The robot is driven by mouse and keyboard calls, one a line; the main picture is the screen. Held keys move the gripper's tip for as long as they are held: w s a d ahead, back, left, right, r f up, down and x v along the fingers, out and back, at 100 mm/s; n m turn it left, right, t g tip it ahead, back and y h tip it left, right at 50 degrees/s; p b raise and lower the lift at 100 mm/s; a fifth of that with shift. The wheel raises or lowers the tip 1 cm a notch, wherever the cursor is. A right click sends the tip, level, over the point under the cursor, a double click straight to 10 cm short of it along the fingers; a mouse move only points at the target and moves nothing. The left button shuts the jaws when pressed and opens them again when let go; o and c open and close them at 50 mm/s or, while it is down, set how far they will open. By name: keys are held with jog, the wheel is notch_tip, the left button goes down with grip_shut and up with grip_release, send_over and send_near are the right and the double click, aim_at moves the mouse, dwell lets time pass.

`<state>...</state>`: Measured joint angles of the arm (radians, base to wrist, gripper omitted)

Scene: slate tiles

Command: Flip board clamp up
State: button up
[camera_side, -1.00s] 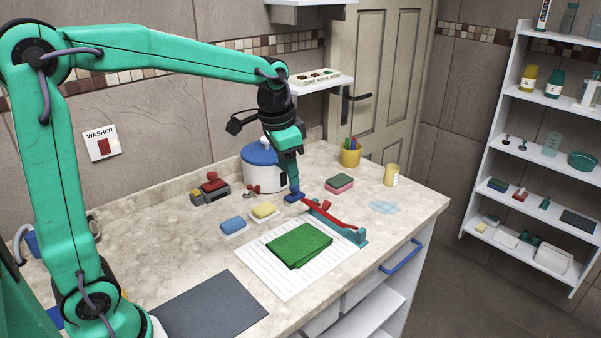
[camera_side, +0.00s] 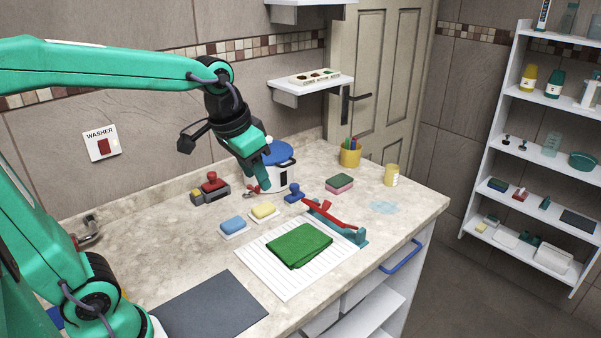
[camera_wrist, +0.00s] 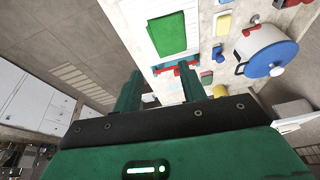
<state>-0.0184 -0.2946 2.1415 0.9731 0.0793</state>
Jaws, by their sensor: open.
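The board clamp (camera_side: 333,218) has a teal base and a red lever, at the far right end of the striped white board (camera_side: 262,268). Its lever lies low along the base. The clamp also shows in the wrist view (camera_wrist: 178,67), just beyond my fingers. A folded green cloth (camera_side: 299,245) lies on the board beside the clamp. My gripper (camera_side: 264,184) is open and empty, above the counter to the left of the clamp and in front of the white pot. It is apart from the clamp. The open fingers also show in the wrist view (camera_wrist: 160,88).
A blue knobbed object (camera_side: 293,193) stands between my gripper and the clamp. The white pot with blue lid (camera_side: 283,178) is close behind my gripper. Blue (camera_side: 232,226) and yellow (camera_side: 264,211) soaps, a green-pink sponge (camera_side: 340,183) and a yellow cup (camera_side: 350,156) stand nearby.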

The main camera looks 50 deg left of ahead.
jog(key=shift+s, duration=0.45)
jog(key=shift+w+a+f+n+g, duration=0.4)
jog(key=shift+w+f, duration=1.2)
jog(key=shift+w, duration=2.3)
jog(key=shift+w+a+f+n+g, duration=0.1)
jog(key=shift+w+f+n+g, duration=0.55)
jog(key=shift+w+f, duration=2.1)
jog(key=shift+w+a+f+n+g, duration=0.25)
jog(key=shift+w+f+g, duration=0.35)
jog(key=shift+w, duration=4.45)
jog(key=shift+a+f, duration=0.15)
jog(key=shift+f, duration=3.6)
